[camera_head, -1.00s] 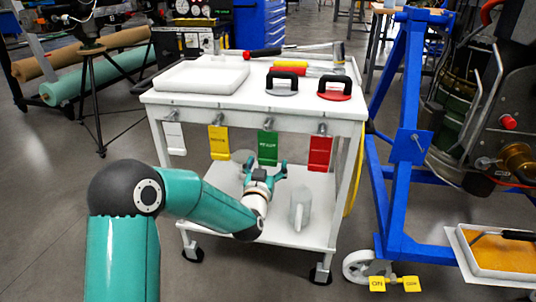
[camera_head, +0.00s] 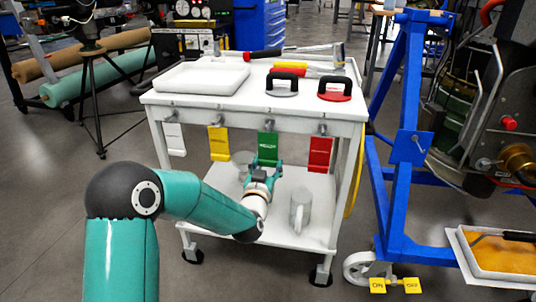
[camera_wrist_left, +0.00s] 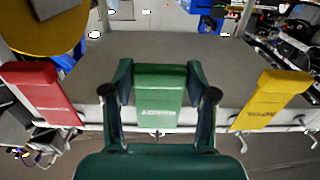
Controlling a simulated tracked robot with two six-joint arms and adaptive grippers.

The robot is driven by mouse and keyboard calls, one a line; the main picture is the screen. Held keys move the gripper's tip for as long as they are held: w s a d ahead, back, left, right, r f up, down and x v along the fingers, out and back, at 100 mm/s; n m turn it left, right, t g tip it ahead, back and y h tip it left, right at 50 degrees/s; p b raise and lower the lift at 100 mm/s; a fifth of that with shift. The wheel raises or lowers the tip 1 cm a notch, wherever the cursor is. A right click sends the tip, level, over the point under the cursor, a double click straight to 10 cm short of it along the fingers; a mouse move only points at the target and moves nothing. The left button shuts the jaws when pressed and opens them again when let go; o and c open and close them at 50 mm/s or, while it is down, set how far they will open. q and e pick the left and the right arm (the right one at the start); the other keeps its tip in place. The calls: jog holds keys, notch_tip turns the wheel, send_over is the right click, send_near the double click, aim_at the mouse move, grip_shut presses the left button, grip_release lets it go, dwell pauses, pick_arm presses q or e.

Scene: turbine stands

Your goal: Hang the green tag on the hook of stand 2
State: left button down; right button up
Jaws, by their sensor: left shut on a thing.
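The green tag (camera_head: 267,147) hangs from a peg on the front edge of the white cart, between the yellow and red tags. My left gripper (camera_head: 264,167) is at the tag's lower end, shut on it. In the left wrist view the green tag (camera_wrist_left: 160,92) lies between the two fingers of my left gripper (camera_wrist_left: 160,78). A blue stand (camera_head: 402,150) is at the right with a small plate on its post; I cannot read a number on it. Its hook is not clear. My right gripper is not in view.
The white cart (camera_head: 225,112) also carries a white tag (camera_head: 174,139), a yellow tag (camera_head: 219,143) and a red tag (camera_head: 320,154). An orange-filled tray (camera_head: 505,255) is at the lower right.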

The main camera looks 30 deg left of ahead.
pick_arm(q)
jog(key=shift+s+d+b, duration=0.25)
jog(key=shift+s+b, duration=0.05)
jog(key=shift+s, duration=0.4)
jog(key=shift+b+v, duration=0.4)
jog(key=shift+v, duration=0.8)
